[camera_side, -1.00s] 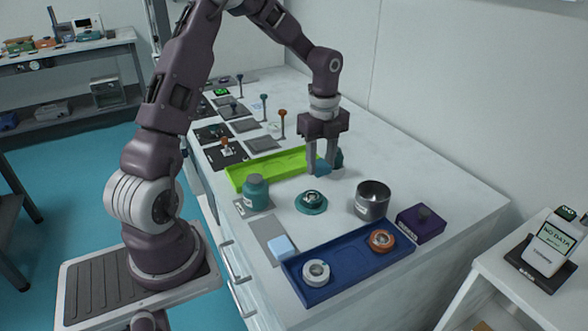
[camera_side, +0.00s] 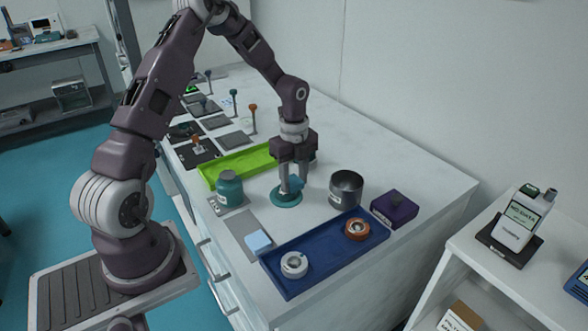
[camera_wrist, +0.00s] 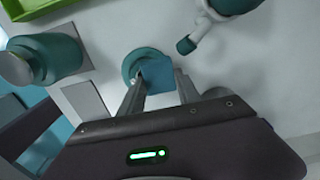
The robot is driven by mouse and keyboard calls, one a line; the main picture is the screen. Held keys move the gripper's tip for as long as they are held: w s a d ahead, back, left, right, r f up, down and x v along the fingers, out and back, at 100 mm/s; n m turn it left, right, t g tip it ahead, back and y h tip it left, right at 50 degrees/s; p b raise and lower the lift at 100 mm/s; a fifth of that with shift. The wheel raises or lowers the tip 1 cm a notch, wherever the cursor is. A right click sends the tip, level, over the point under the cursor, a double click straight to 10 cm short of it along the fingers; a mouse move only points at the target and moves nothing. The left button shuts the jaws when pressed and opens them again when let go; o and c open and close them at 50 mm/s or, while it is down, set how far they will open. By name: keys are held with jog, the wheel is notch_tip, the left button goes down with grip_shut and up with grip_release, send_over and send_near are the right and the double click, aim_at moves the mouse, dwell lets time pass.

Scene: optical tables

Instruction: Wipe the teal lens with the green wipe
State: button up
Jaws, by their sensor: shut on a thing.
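The teal lens (camera_side: 284,201) sits on the white bench top in a teal ring mount, partly hidden by my fingers; it also shows in the wrist view (camera_wrist: 131,67). My gripper (camera_side: 291,189) points down over it, shut on a small blue wipe (camera_side: 296,183). In the wrist view the blue wipe (camera_wrist: 160,76) sits between my fingertips (camera_wrist: 160,90) and overlaps the right part of the lens mount. I cannot tell whether wipe and lens touch. The held wipe looks blue; I see no clearly green wipe. A pale blue wipe (camera_side: 258,242) lies on the grey mat (camera_side: 238,224).
A teal jar (camera_side: 229,188) stands left of the lens, a metal beaker (camera_side: 346,189) right. A lime tray (camera_side: 235,165) lies behind. A blue tray (camera_side: 322,263) with two ringed lenses lies in front, a purple box (camera_side: 394,208) at right. A white item with teal tip (camera_wrist: 187,46) is close by.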

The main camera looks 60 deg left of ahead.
aim_at(281, 193)
jog(key=shift+s+r, duration=0.25)
jog(key=shift+s, duration=0.3)
jog(key=shift+s+d+f, duration=0.1)
jog(key=shift+s+f, duration=0.1)
jog(key=shift+s, duration=1.3)
jog(key=shift+w, duration=0.75)
jog(key=shift+w+r, duration=0.15)
jog(key=shift+w, duration=0.55)
jog(key=shift+w+r, duration=0.1)
jog(key=shift+w, duration=0.55)
jog(key=shift+s+r, duration=0.1)
jog(key=shift+r, duration=3.5)
jog(key=shift+f, duration=0.2)
